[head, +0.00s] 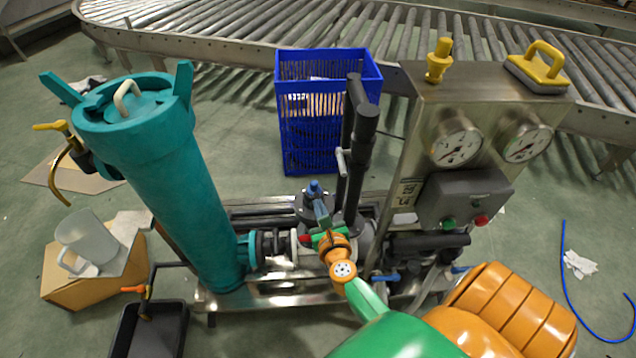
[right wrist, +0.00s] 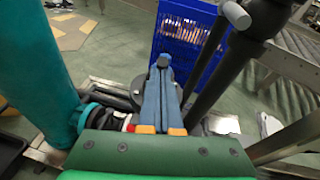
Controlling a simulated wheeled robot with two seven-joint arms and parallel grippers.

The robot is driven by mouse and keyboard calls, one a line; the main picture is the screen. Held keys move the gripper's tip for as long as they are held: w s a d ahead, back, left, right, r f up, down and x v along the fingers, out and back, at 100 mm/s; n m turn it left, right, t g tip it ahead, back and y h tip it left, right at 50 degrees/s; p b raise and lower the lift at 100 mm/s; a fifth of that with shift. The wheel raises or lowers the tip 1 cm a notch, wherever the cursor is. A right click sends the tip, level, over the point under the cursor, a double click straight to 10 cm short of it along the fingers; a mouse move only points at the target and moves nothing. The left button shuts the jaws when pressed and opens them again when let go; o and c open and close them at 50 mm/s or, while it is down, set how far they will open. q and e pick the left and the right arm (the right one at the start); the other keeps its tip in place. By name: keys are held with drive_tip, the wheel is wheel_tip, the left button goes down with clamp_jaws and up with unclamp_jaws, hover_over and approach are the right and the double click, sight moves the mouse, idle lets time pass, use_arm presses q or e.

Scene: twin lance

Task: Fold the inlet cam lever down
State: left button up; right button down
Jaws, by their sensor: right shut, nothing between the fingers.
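My right gripper (head: 320,204) reaches in from the lower right, over the pump skid. In the right wrist view its two blue fingers (right wrist: 167,85) lie together with nothing between them. Their tips are at or just above a dark round flange with a blue knob (head: 314,187); I cannot tell if they touch. A small red part (head: 305,239) shows beside a white ring on the inlet coupling (head: 275,245), left of the gripper. I cannot tell surely which part is the inlet cam lever; the gripper hides some of the coupling. My left gripper is out of view.
A teal filter housing (head: 165,180) stands left of the gripper. A black vertical pipe (head: 358,150) with a grey handle (head: 342,163) rises behind it. A gauge panel (head: 490,95) stands to the right. A blue crate (head: 310,140) and roller conveyor (head: 240,25) are behind.

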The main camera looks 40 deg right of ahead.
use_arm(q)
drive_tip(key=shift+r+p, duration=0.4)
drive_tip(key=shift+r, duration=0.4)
use_arm(e)
drive_tip(key=shift+w+d+r, duration=0.45)
drive_tip(key=shift+w+r, duration=0.05)
drive_tip(key=shift+w, duration=0.15)
drive_tip(key=shift+w+d+r, duration=0.4)
drive_tip(key=shift+w+r, duration=0.1)
drive_tip(key=shift+w, duration=0.1)
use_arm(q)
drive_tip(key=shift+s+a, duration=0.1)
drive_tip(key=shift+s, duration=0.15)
use_arm(e)
drive_tip(key=shift+r, duration=0.1)
